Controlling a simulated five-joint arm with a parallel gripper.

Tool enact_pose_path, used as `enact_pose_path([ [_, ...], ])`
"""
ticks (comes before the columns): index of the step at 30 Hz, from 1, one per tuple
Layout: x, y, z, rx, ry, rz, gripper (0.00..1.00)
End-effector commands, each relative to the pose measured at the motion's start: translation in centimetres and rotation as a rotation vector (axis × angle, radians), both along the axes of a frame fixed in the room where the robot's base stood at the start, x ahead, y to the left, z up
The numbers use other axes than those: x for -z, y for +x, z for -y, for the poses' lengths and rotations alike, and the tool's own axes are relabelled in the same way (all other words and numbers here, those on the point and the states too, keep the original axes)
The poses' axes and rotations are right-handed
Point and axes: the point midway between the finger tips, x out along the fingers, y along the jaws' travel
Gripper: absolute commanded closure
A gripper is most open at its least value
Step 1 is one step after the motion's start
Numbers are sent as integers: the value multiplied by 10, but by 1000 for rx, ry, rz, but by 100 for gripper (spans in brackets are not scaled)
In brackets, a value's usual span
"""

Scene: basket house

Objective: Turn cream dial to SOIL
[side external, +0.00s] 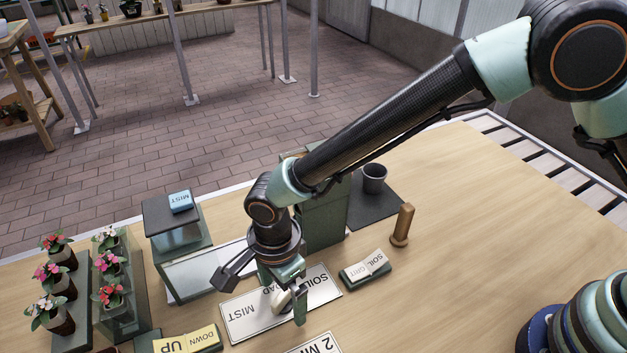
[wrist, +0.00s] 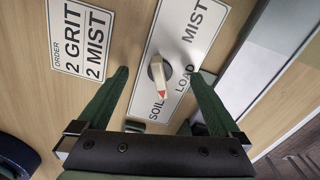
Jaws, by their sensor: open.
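The cream dial (wrist: 160,72) sits on a white label plate (wrist: 196,45) marked SOIL, LOAD and MIST. Its red-tipped pointer faces the SOIL lettering (wrist: 157,106) in the wrist view, though the tall knob makes the exact angle hard to judge. My gripper (wrist: 159,76) is open, with one green finger on each side of the dial and visible gaps to it in the wrist view. In the side view my gripper (side external: 285,293) is low over the plate (side external: 242,316), and a finger partly hides the dial (side external: 279,301).
An order card (wrist: 82,40) reads 2 GRIT, 2 MIST. A SOIL GRIT block (side external: 366,268), wooden peg (side external: 402,225), dark cup (side external: 374,178) and green box (side external: 323,215) stand nearby. Potted flowers (side external: 54,274) and an UP/DOWN block (side external: 188,341) are at left.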

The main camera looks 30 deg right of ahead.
Motion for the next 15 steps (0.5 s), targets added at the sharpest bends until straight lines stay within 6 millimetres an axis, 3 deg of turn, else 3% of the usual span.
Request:
enact_pose_path([
  [7,-4,0,0,0,1,1,0],
  [15,-24,0,0,-1,1,1,0],
])
